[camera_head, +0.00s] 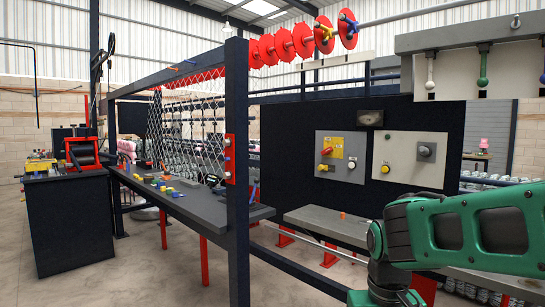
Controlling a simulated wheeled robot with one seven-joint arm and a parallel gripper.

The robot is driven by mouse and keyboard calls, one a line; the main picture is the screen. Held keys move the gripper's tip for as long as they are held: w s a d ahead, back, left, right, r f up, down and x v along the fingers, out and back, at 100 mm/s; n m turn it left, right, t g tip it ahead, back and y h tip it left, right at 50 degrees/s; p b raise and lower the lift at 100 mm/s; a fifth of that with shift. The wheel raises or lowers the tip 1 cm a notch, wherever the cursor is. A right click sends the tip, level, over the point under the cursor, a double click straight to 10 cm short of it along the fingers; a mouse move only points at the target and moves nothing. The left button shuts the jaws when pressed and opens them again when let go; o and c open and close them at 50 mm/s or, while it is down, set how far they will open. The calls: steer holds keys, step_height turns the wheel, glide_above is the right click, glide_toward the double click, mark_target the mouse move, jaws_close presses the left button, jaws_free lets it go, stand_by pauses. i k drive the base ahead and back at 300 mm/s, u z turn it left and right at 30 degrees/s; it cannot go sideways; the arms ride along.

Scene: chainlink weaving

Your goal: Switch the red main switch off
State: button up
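The red main switch (327,151) is a small red handle on a yellow plate (336,143). The plate is on the upper left of a grey control panel (344,180), fixed to a dark upright board (285,150) right of the picture's middle. The handle looks slanted, but it is too small to tell its exact setting. My green arm reaches in from the right edge, in front of and below the panels. My gripper does not show, so its place relative to the switch cannot be seen.
A second panel (408,178) with a grey knob (425,151) and yellow button stands right of the first. A grey bench (330,222) runs below them. A dark frame post (237,180) and table (205,205) stand to the left. Open floor (130,265) lies at lower left.

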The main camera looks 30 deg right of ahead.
mark_target(326, 151)
steer(key=z, duration=0.15)
steer(key=i, duration=1.1)
steer(key=z, duration=0.55)
